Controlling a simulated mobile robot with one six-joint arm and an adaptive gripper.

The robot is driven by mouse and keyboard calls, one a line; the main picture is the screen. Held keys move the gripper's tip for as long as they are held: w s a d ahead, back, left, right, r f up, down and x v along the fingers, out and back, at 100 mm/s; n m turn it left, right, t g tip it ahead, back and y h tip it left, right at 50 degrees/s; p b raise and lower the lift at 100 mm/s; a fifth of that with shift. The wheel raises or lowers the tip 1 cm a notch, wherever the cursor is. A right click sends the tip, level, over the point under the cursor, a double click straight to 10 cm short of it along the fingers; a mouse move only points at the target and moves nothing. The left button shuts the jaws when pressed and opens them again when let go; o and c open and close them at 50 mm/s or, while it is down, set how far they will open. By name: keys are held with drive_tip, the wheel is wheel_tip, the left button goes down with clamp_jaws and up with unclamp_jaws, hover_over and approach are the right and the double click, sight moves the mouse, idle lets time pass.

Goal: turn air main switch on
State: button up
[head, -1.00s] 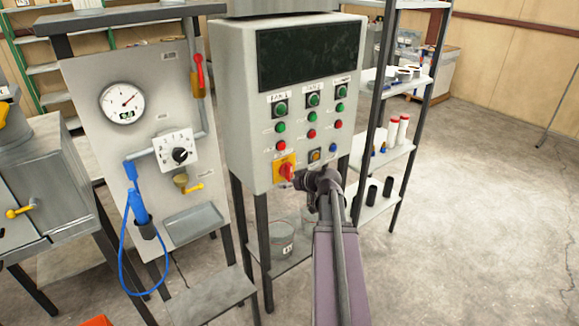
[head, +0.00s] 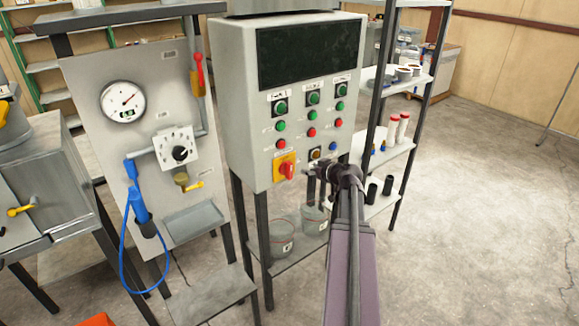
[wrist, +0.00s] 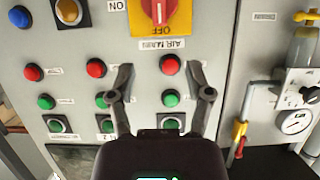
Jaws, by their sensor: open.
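The air main switch (head: 287,169) is a red rotary handle on a yellow plate, low on the left of the grey control panel's front. In the wrist view, which is upside down, the switch (wrist: 158,10) is cut off by the top edge. Its handle stands roughly in line with the OFF mark, with the ON mark off to the side. My gripper (head: 312,174) is right of the switch in the head view. In the wrist view my gripper (wrist: 160,68) has its two fingers spread, with nothing between them, apart from the switch.
Green and red buttons (wrist: 96,68) lie close around my fingers on the panel. A gauge board (head: 84,90) with a blue hose stands left. Shelves (head: 400,150) with bottles and cylinders stand right. Buckets (head: 282,238) sit beneath the panel. Open floor lies right.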

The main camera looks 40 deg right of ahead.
sight(291, 165)
drive_tip(key=b+x, duration=0.5)
drive_tip(key=x, duration=0.8)
drive_tip(key=shift+w+f, duration=0.1)
clamp_jaws()
